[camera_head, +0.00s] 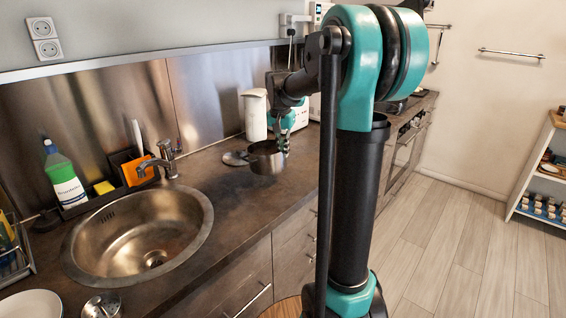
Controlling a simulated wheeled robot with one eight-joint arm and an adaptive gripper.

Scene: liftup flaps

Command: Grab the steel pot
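The steel pot (265,161) stands upright on the dark countertop, right of the sink. My gripper (283,146) points down at the pot's right side, with its fingertips overlapping the right part of the rim. The fingers are small and partly merged with the pot in this view. I cannot tell whether they touch the rim or are closed on it. My arm stands to the right of the pot.
A round sink with a tap (161,160) lies to the left. The counter (226,190) in front is clear.

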